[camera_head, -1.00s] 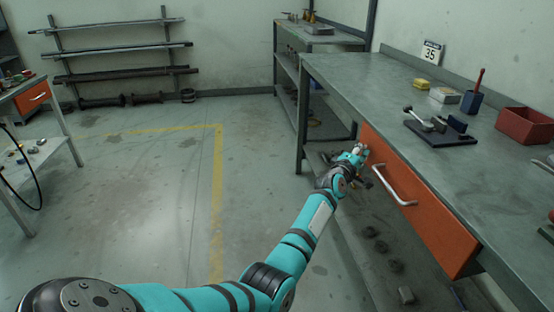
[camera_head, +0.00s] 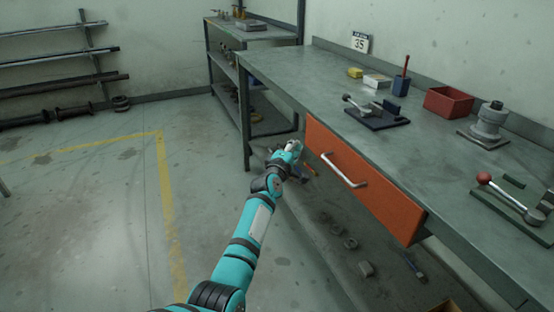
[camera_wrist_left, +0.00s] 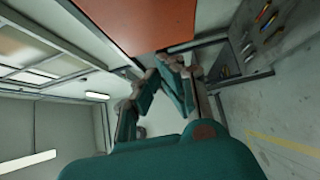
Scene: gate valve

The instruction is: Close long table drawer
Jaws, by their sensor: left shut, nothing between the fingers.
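The long table's drawer has an orange front (camera_head: 370,190) with a pale bar handle (camera_head: 343,170). The front lies close under the tabletop edge; I cannot tell whether a small gap remains. My left gripper (camera_head: 293,149) is beside the left end of the drawer front, left of the handle and not on it. In the left wrist view, its fingers (camera_wrist_left: 165,88) are shut and empty, and an orange panel (camera_wrist_left: 140,20) shows close beyond them. Whether the fingers touch the drawer is unclear. My right gripper is not in view.
The long table (camera_head: 300,75) carries a red bin (camera_head: 448,103), a blue holder (camera_head: 401,85) and a valve part (camera_head: 488,122). A lower shelf (camera_head: 320,225) holds loose parts. A shelf unit (camera_head: 253,38) stands behind. The floor (camera_head: 110,215) to the left is clear.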

